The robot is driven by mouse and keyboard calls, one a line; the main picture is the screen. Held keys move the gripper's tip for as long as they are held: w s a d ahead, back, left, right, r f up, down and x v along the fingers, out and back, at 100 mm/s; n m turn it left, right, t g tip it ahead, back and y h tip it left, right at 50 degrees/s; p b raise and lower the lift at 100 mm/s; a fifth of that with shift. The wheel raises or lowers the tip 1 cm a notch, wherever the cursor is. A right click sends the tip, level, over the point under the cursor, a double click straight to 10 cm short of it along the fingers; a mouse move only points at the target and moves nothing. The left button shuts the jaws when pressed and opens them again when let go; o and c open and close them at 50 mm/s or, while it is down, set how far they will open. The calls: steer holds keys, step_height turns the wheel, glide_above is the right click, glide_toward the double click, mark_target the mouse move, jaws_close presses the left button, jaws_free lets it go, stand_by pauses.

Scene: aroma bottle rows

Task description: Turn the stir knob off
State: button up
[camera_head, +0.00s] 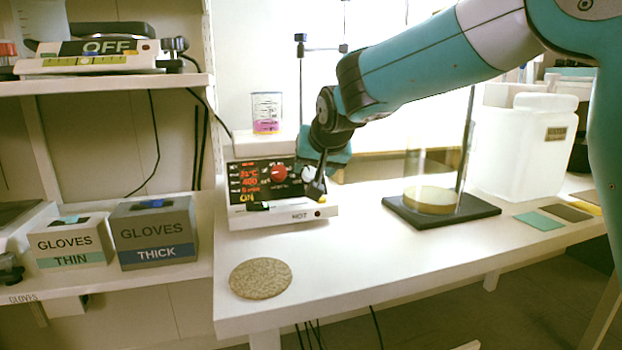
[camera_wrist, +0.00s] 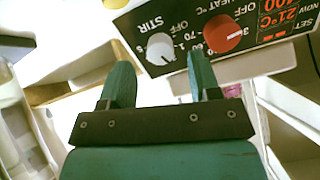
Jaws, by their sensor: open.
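The hotplate stirrer (camera_head: 245,214) stands on the bench with a black front panel. Its white stir knob (camera_head: 308,174) is partly behind my gripper (camera_head: 318,182), and the red heat knob (camera_head: 279,173) is to its left. In the wrist view the white knob (camera_wrist: 160,47), marked STIR, shows in the gap between the fingertips of my gripper (camera_wrist: 160,68). The red knob (camera_wrist: 221,34) is just beyond the right finger. The fingers are apart and hold nothing; I cannot tell whether they touch the knob. The panel has lit red readouts, and a sign reads HOT.
A beaker with pink liquid (camera_head: 267,113) stands on the hotplate. A cork mat (camera_head: 261,278) lies in front on the bench. A stand with a dark base (camera_head: 470,215) and a white container (camera_head: 522,150) are to the right. Glove boxes (camera_head: 155,232) are at left.

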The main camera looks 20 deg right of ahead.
mark_target(310, 173)
steer(key=shift+x, duration=1.65)
steer(key=shift+c, duration=0.2)
steer(key=c, duration=0.9)
